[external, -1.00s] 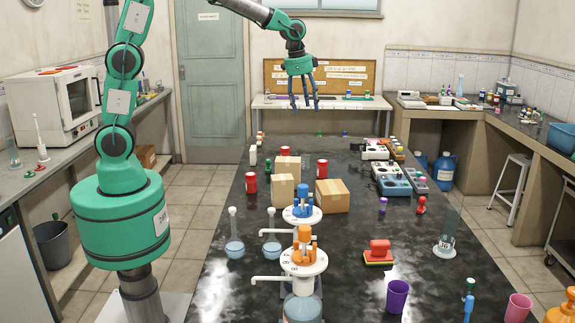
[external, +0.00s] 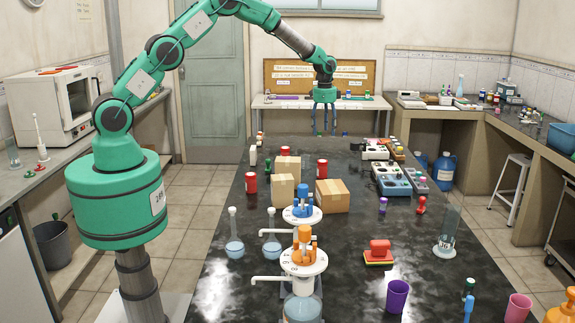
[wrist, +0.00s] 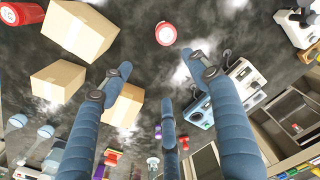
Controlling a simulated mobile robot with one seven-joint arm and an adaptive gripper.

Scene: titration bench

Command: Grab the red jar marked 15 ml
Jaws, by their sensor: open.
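Several red jars stand on the dark bench. In the external view one red jar (external: 250,183) is left of the cardboard boxes, a second red jar (external: 284,151) is behind them, and a third red jar (external: 322,168) is by the right box. Their labels are too small to read there. My gripper (external: 325,132) is open and empty, above the far part of the bench with its fingers pointing down.
Cardboard boxes (external: 332,195) stand mid-bench near the jars. Instruments (external: 390,178) line the right edge. Dispenser bottles (external: 303,262), flasks (external: 235,248) and a purple cup (external: 397,295) stand closer to the camera. The bench between the right box and the instruments is clear.

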